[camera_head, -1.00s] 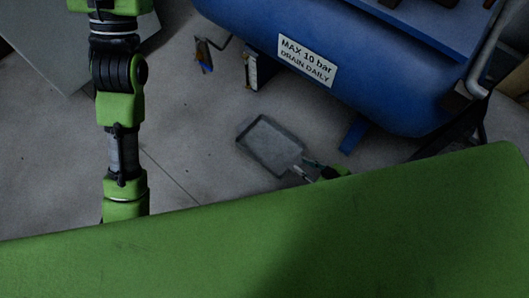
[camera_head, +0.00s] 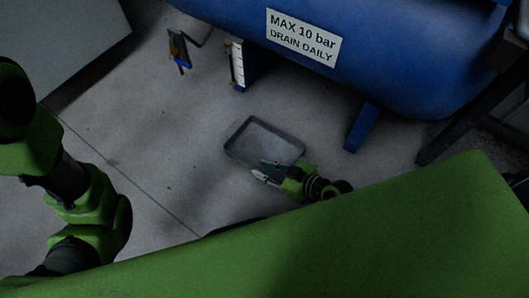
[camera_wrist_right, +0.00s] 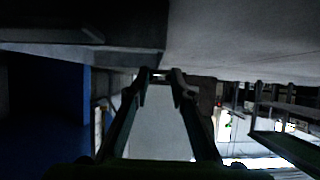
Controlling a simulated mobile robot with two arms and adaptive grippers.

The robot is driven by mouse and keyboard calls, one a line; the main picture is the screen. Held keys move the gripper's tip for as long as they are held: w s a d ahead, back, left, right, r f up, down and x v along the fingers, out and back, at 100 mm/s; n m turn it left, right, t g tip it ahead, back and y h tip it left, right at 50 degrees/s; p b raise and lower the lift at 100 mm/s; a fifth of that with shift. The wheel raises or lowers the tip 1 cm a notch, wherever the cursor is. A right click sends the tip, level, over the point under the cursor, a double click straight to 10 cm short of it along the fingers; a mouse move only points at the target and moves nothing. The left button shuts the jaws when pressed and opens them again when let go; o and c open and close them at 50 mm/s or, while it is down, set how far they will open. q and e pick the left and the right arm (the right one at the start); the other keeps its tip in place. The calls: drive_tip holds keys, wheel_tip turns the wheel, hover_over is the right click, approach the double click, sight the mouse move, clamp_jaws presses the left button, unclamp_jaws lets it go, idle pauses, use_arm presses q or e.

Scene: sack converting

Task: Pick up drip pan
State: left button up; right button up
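The drip pan (camera_head: 247,143) is a shallow grey rectangular tray with a raised rim, lying on the floor in the middle of the head view. My right gripper (camera_head: 260,170) is at the pan's near right side, its fingers spread and overlapping the near rim in the picture. Whether they touch the rim I cannot tell. In the right wrist view the two dark fingers (camera_wrist_right: 160,85) stand apart, with a pale grey surface between them that I cannot identify for sure. My left arm shows at the left, but its gripper is out of sight.
A blue tank (camera_head: 390,60) with a white label (camera_head: 303,37) stands behind the pan, with a blue leg (camera_head: 361,128) to the right. A small valve-like part (camera_head: 179,50) and a white gauge strip (camera_head: 237,65) are near it. Floor left of the pan is clear.

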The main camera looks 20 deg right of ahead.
sight(250, 165)
drive_tip(key=shift+x, duration=0.8)
drive_tip(key=b+x, duration=0.1)
drive_tip(key=x, duration=0.1)
drive_tip(key=b+x, duration=0.1)
drive_tip(key=x, duration=0.1)
drive_tip(key=shift+f+b, duration=0.35)
drive_tip(key=shift+w+a+f, duration=0.1)
drive_tip(key=shift+w+a, duration=0.15)
drive_tip(key=shift+w, duration=0.1)
clamp_jaws()
